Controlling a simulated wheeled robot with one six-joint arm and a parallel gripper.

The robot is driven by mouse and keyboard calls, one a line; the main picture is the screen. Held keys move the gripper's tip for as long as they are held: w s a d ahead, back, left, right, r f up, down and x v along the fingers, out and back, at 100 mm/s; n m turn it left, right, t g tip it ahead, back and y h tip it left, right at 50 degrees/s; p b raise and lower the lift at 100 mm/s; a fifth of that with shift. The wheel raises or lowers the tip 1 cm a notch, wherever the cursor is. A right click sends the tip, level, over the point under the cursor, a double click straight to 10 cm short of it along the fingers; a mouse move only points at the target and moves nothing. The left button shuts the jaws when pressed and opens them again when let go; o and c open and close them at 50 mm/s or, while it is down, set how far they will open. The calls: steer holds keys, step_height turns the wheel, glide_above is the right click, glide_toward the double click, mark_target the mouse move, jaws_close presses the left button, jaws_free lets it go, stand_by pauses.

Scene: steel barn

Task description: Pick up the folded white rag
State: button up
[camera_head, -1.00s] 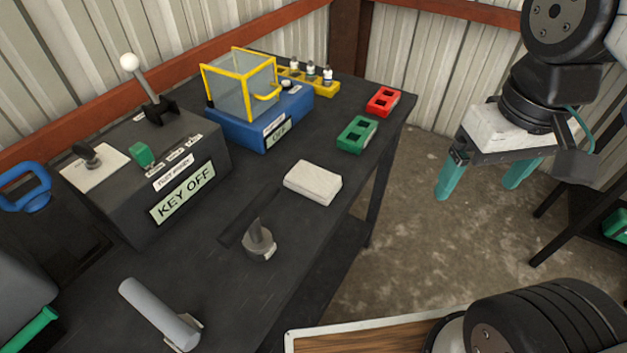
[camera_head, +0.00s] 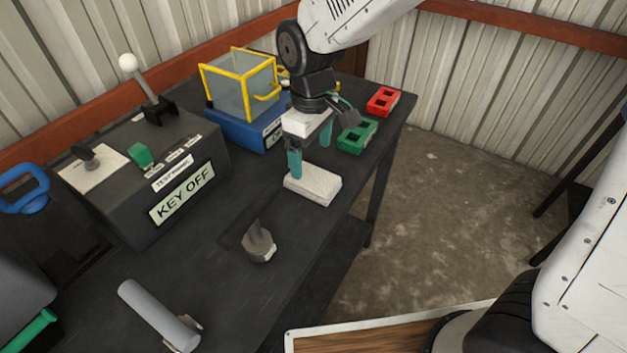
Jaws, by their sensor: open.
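The folded white rag (camera_head: 314,186) lies flat on the dark bench near its right edge. My gripper (camera_head: 310,158) points down above the rag's far side, with its two teal fingers apart and nothing between them. The left finger's tip overlaps the rag's far left part in the picture; I cannot tell whether it touches. The right finger shows just beyond the rag's far edge.
A green block (camera_head: 357,137) and a red block (camera_head: 383,101) lie behind right of the rag. A blue box (camera_head: 238,128) with a yellow-framed clear cover stands behind left. A grey "KEY OFF" box (camera_head: 150,165) is left. A grey metal piece (camera_head: 259,243) stands in front.

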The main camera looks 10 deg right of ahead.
mark_target(312, 177)
steer(key=f, duration=0.6)
steer(key=shift+s+d+f, duration=0.1)
steer(key=shift+s+f, duration=0.25)
steer(key=shift+f, duration=0.05)
steer(key=c, duration=1.2)
steer(key=shift+o, duration=0.2)
steer(key=shift+r, duration=0.15)
